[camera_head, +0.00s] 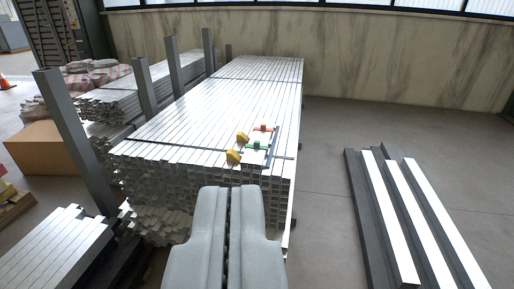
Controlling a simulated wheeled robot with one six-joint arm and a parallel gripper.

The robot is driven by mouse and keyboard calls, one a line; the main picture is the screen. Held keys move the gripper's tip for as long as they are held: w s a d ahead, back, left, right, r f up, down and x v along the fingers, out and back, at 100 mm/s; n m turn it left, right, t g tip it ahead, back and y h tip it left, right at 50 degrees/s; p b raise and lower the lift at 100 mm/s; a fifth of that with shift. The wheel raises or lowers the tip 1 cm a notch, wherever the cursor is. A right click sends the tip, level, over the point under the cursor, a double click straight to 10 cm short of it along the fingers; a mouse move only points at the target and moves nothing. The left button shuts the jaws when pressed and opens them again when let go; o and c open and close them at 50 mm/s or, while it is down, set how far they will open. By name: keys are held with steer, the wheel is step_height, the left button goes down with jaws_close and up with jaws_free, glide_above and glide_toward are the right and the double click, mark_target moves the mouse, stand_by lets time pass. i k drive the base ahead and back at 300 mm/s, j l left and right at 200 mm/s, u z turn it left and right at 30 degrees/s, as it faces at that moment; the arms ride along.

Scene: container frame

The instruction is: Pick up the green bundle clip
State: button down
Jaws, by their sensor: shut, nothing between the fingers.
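The green bundle clip (257,146) is small and lies on top of the large stack of metal profiles (215,110), close to its front right corner. My gripper (231,190) is shut and empty, in front of the stack's near end. In the picture its fingertips are below and left of the green clip, apart from it. The clip's fine shape is too small to tell.
Grey upright posts (72,140) line the stack's left side. A cardboard box (47,150) stands at left. More profiles lie at lower left (45,250). Long beams (405,215) lie on the floor at right. The floor between stack and beams is clear.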

mark_target(256, 143)
steer(key=i+l, duration=0.2)
steer(key=i, duration=0.25)
steer(key=i+l+u, duration=0.1)
steer(key=i, duration=0.35)
steer(key=i+l+u, duration=0.1)
steer(key=i+l, duration=0.5)
steer(key=i, duration=0.3)
